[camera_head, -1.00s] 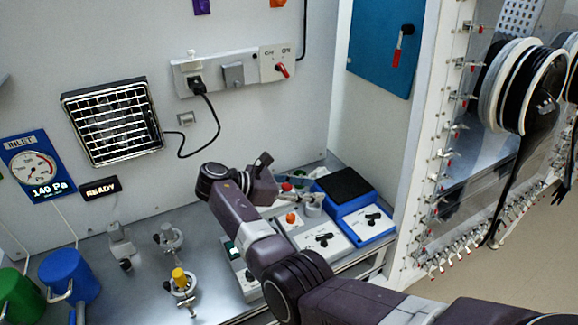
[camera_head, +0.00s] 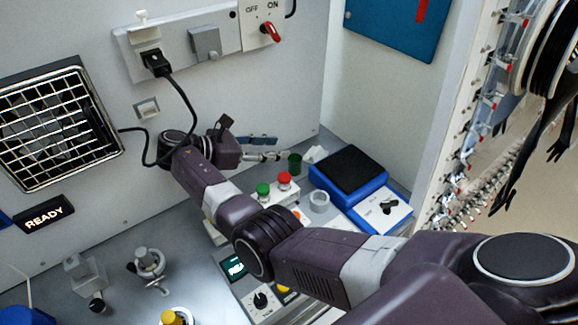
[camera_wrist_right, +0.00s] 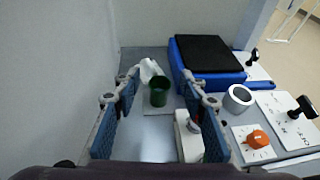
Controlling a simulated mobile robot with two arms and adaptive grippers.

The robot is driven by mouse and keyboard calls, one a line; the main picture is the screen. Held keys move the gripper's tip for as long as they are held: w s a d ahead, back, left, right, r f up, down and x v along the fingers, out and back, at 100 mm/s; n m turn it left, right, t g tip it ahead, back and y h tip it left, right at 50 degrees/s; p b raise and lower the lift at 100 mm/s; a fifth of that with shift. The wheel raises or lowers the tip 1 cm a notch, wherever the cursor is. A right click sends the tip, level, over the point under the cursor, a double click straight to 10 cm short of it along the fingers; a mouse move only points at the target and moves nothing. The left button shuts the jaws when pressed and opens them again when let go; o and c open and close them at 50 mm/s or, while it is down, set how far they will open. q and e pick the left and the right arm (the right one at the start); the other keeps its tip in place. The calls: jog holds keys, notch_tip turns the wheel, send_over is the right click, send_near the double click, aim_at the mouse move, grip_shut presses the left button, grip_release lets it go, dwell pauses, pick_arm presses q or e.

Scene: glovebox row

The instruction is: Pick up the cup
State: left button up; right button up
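A small dark green cup (camera_head: 295,163) stands upright on the bench near the back wall, left of the blue device. In the right wrist view, the cup (camera_wrist_right: 158,92) shows between my finger pads, farther out, with a white object just behind it. My right gripper (camera_head: 272,148) is open and empty, its fingers pointing at the cup from the left. In the right wrist view, my right gripper (camera_wrist_right: 160,76) has its blue pads wide apart. I cannot tell whether the cup is between the fingertips or just beyond them. My left gripper is not in view.
A blue device with a black top (camera_head: 347,171) stands right of the cup. A grey ring-like holder (camera_head: 319,201), a red button (camera_head: 285,180) and a green button (camera_head: 263,190) are in front. The wall is close behind the gripper. A black cable (camera_head: 190,105) hangs left.

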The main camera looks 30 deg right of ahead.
aim_at(289, 162)
notch_tip(289, 162, down, 4)
jog(key=b, duration=0.3)
jog(key=shift+f+b, duration=0.15)
jog(key=shift+b, duration=0.2)
jog(key=shift+w+f+b, duration=0.15)
jog(key=shift+f+b, duration=0.45)
jog(key=shift+f, duration=0.05)
jog(key=shift+d+f, duration=0.1)
jog(key=shift+d, duration=0.35)
jog(key=p+x, duration=0.1)
jog(key=x, duration=0.2)
jog(key=p+x, duration=0.1)
jog(key=x, duration=0.2)
jog(key=shift+s+d+f, duration=0.1)
jog(key=shift+s+f, duration=0.15)
jog(key=shift+d+f, duration=0.2)
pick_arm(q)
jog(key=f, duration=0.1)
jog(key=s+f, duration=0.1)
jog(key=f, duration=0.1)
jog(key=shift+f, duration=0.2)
pick_arm(e)
jog(key=shift+c, duration=0.7)
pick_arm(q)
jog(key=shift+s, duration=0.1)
pick_arm(e)
jog(key=c, duration=0.8)
jog(key=shift+r, duration=0.15)
